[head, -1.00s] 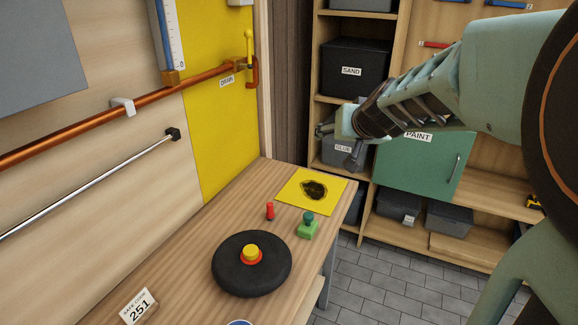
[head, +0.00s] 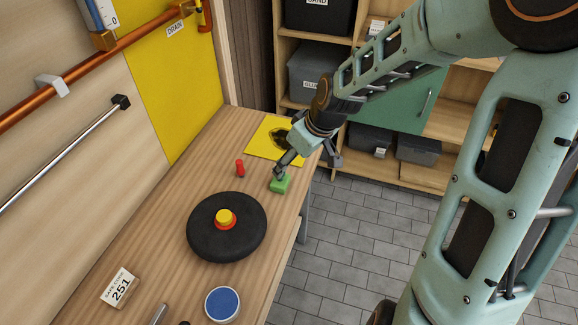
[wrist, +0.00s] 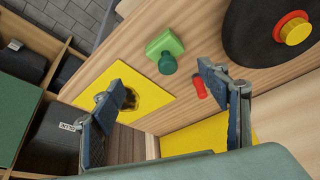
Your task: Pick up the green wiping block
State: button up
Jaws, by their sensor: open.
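The green wiping block (head: 281,185) stands on the wooden bench near its right edge. In the wrist view the block (wrist: 161,43) has a square light green base and a round dark green knob (wrist: 167,63). My gripper (head: 306,167) is open and empty, above the bench beside the block. One finger overlaps the knob in the head view, so the knob is mostly hidden there. In the wrist view the block lies beyond the open fingertips (wrist: 161,70), roughly between them sideways, with no visible contact.
A red peg (head: 240,168) stands left of the block. A black disc (head: 205,240) with a red and yellow knob is nearer. A yellow sheet (head: 262,143) with a dark stain lies behind.

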aim_at(280, 186)
jog(key=shift+n+y, duration=0.3)
jog(key=shift+n, duration=0.1)
jog(key=shift+s+a+b+x, duration=0.1)
jog(key=shift+b+x, duration=0.3)
jog(key=shift+x, duration=1.35)
jog(key=shift+s+a+b+x, duration=0.1)
jog(key=shift+b+x, duration=0.35)
jog(key=shift+x, duration=1.3)
jog(key=shift+s+a+b+x, duration=0.1)
jog(key=shift+b+x, duration=0.3)
jog(key=shift+x, duration=1.4)
jog(key=shift+r, duration=0.1)
jog(key=shift+c, duration=0.5)
jog(key=c, duration=1.3)
